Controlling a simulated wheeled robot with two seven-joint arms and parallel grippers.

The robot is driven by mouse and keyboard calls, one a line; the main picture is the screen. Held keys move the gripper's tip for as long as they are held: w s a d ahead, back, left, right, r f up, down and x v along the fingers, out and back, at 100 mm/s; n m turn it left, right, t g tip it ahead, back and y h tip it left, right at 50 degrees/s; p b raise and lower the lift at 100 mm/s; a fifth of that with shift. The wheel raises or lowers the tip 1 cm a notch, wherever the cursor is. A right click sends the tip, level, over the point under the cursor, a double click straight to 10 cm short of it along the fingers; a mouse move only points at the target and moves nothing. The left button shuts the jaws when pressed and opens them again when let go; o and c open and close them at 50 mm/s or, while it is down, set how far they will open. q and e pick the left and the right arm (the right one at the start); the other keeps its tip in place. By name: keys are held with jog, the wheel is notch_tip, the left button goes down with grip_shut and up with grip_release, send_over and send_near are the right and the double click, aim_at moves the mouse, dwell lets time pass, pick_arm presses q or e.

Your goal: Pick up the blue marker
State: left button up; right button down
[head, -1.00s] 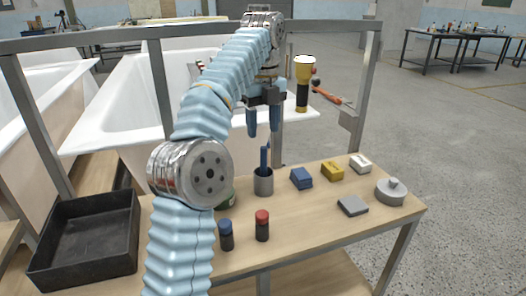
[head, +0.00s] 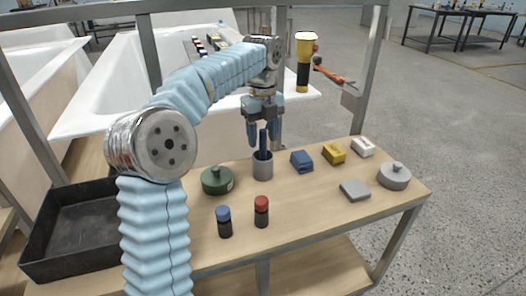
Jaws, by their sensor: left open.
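The blue marker (head: 263,143) stands upright in a grey cup (head: 263,168) on the wooden bench, its upper part sticking out above the rim. Its lower part is hidden in the cup. My left gripper (head: 264,140) points down over the cup. Its two blue fingers are open, one on each side of the marker's upper part as seen here. I cannot tell whether either finger touches it. My right gripper is not in view.
Blue- (head: 224,222) and red-capped bottles (head: 261,212) stand in front of the cup, with a green lidded pot (head: 216,181) to its left. Blue (head: 302,161), yellow (head: 334,153) and white blocks (head: 362,147) lie right. A black tray (head: 75,265) is at left.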

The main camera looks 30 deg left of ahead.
aim_at(263, 145)
pick_arm(q)
jog(key=shift+w+f, duration=0.1)
jog(key=shift+f, duration=1.9)
jog(key=shift+c, duration=0.2)
grip_shut()
jog(key=shift+r, duration=0.15)
